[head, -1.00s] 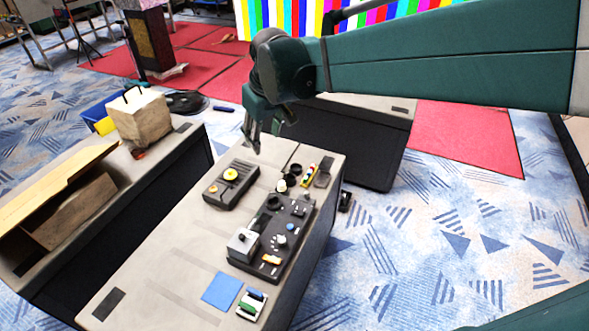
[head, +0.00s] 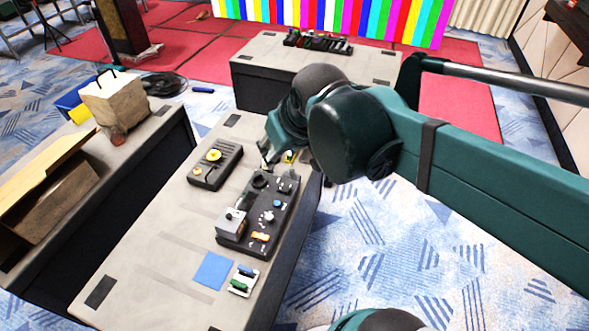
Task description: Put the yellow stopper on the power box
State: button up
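My gripper (head: 267,157) is low over the far end of the grey table, just beyond the black control panel. Its fingers are small and partly hidden by my arm, so I cannot tell whether they are open or shut. A small yellow piece (head: 290,157) shows right beside the gripper, partly covered by it. A dark box (head: 207,174) with a round yellow knob (head: 213,155) on top lies to the left of the gripper. A larger black panel (head: 264,208) with several knobs and a grey block (head: 231,224) lies nearer. I cannot tell which unit is the power box.
A blue square (head: 213,271) and a small white tray (head: 241,281) with green and blue pieces lie on the near table (head: 165,262). A left table holds a paper bag (head: 115,104) and an open carton (head: 50,200). A table (head: 310,65) stands behind.

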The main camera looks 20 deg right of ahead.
jog(key=s+f+m+t, duration=0.1)
jog(key=s+f, duration=0.1)
jog(key=s, duration=0.3)
jog(key=shift+s+d+f, duration=0.3)
jog(key=shift+d, duration=0.15)
dwell(1.0)
